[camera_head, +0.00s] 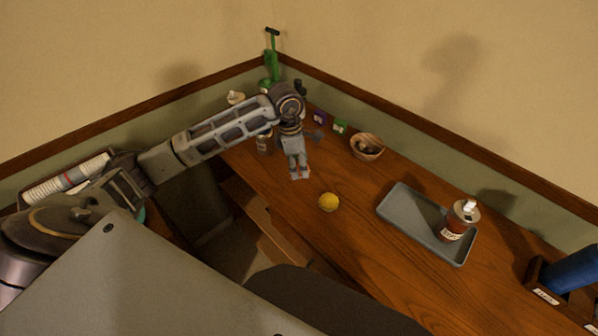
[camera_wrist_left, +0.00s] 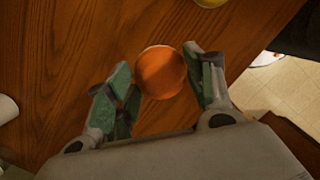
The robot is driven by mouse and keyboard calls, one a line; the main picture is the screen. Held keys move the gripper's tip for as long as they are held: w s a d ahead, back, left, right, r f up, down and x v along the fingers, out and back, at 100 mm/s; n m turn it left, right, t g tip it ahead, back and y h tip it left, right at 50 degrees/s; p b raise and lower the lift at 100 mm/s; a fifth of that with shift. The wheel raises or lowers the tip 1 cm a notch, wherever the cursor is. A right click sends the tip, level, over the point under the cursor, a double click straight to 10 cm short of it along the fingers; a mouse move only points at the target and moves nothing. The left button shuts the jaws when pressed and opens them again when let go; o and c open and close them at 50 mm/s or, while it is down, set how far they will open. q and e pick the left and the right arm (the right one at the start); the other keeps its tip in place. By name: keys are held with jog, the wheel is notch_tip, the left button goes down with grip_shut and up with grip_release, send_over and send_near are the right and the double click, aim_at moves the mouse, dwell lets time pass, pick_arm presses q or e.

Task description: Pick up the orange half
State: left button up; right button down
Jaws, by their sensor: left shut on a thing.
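The orange half (camera_wrist_left: 161,72) sits between the two green-grey fingers of my left gripper (camera_wrist_left: 163,74) in the left wrist view. Its round orange side faces the camera, with a thin pale edge at the top. My left gripper (camera_head: 299,172) is shut on it and points down over the wooden counter (camera_head: 350,250) in the head view. There the fingers mostly hide the fruit. I cannot tell whether it touches the counter. My right gripper is not in view.
A yellow lemon (camera_head: 328,202) lies close to the gripper. A grey tray (camera_head: 401,203) holds a brown bottle (camera_head: 459,221). A wooden bowl (camera_head: 367,147), small boxes (camera_head: 340,126) and a jar (camera_head: 264,143) stand towards the walls. Bare counter lies between lemon and tray.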

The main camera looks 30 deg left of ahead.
pick_arm(q)
jog(key=shift+r, duration=2.45)
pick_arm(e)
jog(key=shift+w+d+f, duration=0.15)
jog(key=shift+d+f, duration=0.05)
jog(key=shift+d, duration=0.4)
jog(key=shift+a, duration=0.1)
pick_arm(q)
jog(key=shift+f, duration=0.2)
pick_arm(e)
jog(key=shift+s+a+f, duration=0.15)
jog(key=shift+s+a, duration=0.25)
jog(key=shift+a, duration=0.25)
